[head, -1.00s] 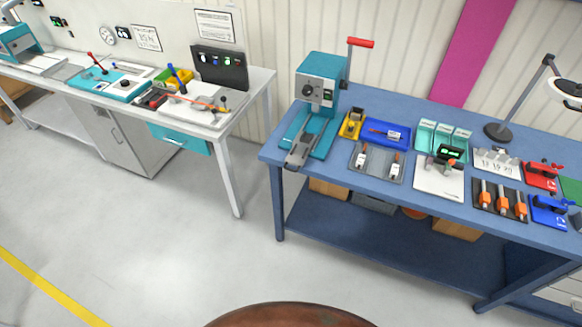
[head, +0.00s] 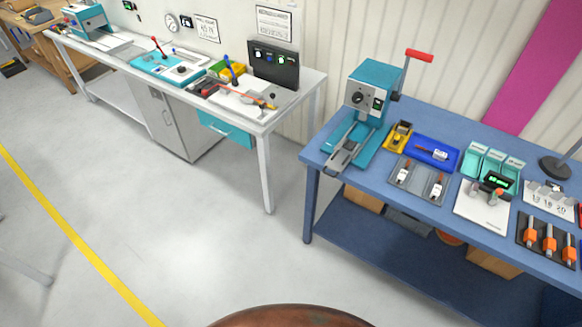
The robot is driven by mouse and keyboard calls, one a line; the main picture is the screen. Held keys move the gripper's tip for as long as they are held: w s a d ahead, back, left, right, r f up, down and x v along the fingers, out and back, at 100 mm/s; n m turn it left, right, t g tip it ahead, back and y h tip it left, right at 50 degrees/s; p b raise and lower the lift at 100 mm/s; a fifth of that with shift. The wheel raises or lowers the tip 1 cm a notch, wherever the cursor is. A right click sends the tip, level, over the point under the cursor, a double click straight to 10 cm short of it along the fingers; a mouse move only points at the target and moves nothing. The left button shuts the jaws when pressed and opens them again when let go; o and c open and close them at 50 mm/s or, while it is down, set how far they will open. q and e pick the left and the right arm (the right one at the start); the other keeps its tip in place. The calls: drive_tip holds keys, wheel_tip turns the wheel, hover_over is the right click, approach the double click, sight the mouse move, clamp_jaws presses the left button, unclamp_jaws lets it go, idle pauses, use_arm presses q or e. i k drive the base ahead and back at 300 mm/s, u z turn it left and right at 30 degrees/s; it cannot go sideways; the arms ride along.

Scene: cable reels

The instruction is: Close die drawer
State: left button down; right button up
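A teal drawer (head: 227,130) with a light handle hangs under the right end of the grey-white bench (head: 300,92) on the left. Its front faces me; how far it stands open I cannot tell from here. I take it to be the die drawer, as no label is readable. Neither of my grippers shows in the head view.
A grey cabinet (head: 172,122) stands under the bench, left of the drawer. A blue table (head: 325,160) with a teal press (head: 362,110) and several trays stands at the right. The grey floor (head: 150,220) before the bench is clear; a yellow line (head: 75,237) crosses it at left.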

sight(338, 161)
drive_tip(key=u, duration=0.05)
drive_tip(key=i, duration=0.85)
drive_tip(key=z, duration=0.1)
